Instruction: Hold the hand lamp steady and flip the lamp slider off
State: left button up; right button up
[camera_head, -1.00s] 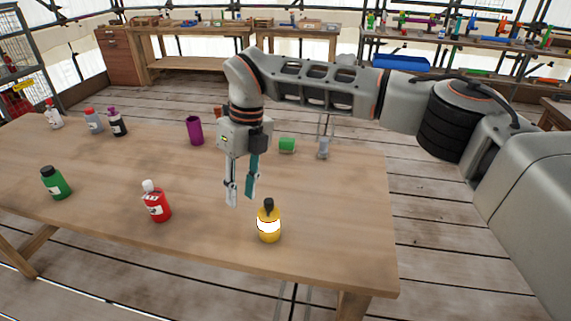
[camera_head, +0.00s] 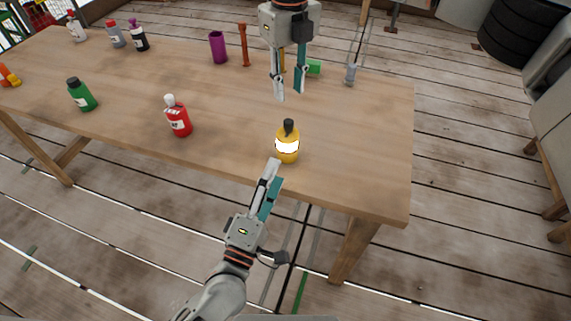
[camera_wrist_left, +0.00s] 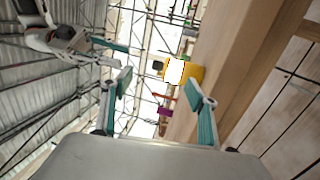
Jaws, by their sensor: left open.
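The hand lamp (camera_head: 288,150) stands upright near the front edge of the table. It is yellow with a bright white band and a black top; I cannot make out its slider. It also shows in the left wrist view (camera_wrist_left: 196,74), beyond the fingers. My left gripper (camera_head: 275,171) is open, just in front of and below the lamp by the table edge, apart from it. Its fingers stand wide apart in the left wrist view (camera_wrist_left: 160,85). My right gripper (camera_head: 289,94) points down above the table behind the lamp, its fingers apart and empty.
A red bottle (camera_head: 179,122) and a green bottle (camera_head: 83,98) stand left of the lamp. A purple cup (camera_head: 218,48), an orange-brown upright piece (camera_head: 243,46), a green piece (camera_head: 314,67) and a small grey piece (camera_head: 350,74) are farther back. The table (camera_head: 370,150) is clear right of the lamp.

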aim_at(287, 151)
pick_arm(q)
jog(key=w+d+n+y, duration=0.1)
jog(key=n+y, duration=0.1)
jog(key=n, duration=0.5)
jog(key=w+n+y, duration=0.2)
jog(key=n, duration=0.5)
jog(key=w+d+f+n+y, duration=0.1)
jog(key=w+n+y, duration=0.1)
jog(key=n, duration=0.4)
jog(key=shift+d+n+g, duration=0.3)
jog(key=shift+n, duration=0.1)
jog(key=shift+w+f+n, duration=0.1)
jog(key=shift+f+n, duration=0.2)
jog(key=shift+f, duration=0.05)
jog(key=shift+w+f, duration=0.15)
jog(key=shift+w, duration=0.35)
jog(key=shift+w+d, duration=0.15)
jog(key=shift+w, duration=1.55)
jog(key=shift+w+d, duration=0.1)
jog(key=shift+w, duration=1.6)
